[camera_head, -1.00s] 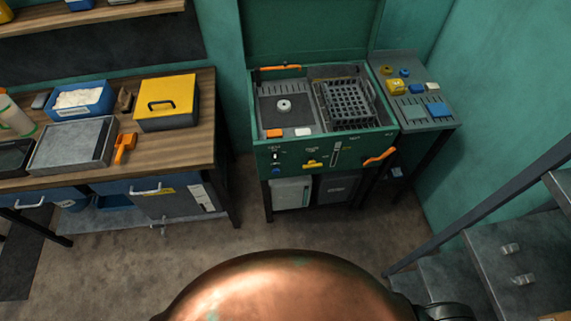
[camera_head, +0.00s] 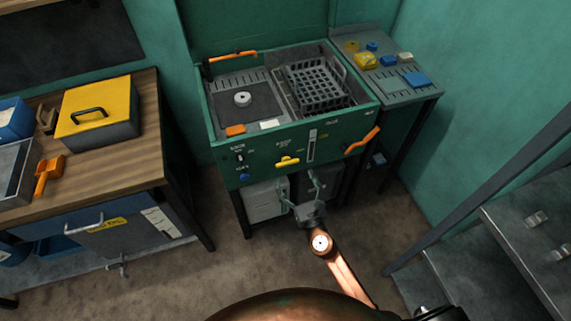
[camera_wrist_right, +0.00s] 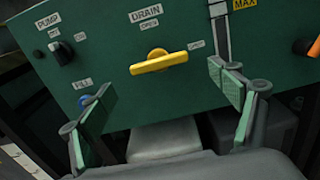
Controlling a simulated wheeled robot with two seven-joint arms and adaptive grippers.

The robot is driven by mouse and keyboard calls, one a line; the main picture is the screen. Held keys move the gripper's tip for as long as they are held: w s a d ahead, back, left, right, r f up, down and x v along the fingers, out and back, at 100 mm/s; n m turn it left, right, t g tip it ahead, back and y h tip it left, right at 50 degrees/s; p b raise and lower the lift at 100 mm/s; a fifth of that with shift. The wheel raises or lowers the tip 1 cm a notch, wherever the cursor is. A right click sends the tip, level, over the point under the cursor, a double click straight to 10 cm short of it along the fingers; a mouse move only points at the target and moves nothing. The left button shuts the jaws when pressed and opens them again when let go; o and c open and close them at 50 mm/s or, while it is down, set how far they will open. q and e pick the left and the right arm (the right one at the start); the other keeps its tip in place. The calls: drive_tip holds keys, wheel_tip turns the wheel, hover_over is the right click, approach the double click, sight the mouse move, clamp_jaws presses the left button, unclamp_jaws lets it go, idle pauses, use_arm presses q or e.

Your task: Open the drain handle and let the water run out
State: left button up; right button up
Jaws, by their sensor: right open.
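The yellow drain handle (camera_head: 287,161) sits on the front panel of the green wash unit (camera_head: 220,168). In the right wrist view the drain handle (camera_wrist_right: 159,61) lies nearly level under a label reading DRAIN, with OPEN marked above it and another small label to its right. My right gripper (camera_head: 299,186) is open and empty, in front of and below the panel. In the right wrist view its fingers (camera_wrist_right: 165,112) stand apart on both sides below the handle, not touching it. My left gripper is not in view.
The panel also has a black pump knob (camera_wrist_right: 60,53), a blue fill button (camera_wrist_right: 84,100) and an orange handle (camera_head: 362,140) at its right. A basket (camera_head: 317,86) sits in the unit's basin. A workbench (camera_head: 150,130) stands left; metal stairs (camera_head: 520,230) stand right.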

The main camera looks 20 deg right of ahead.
sight(288, 164)
drive_tip(key=w, duration=0.7)
drive_tip(key=shift+w+a+r+b, duration=0.25)
drive_tip(key=shift+w+b, duration=0.05)
drive_tip(key=shift+w, duration=0.05)
drive_tip(key=c, duration=1.2)
drive_tip(key=shift+o, duration=0.2)
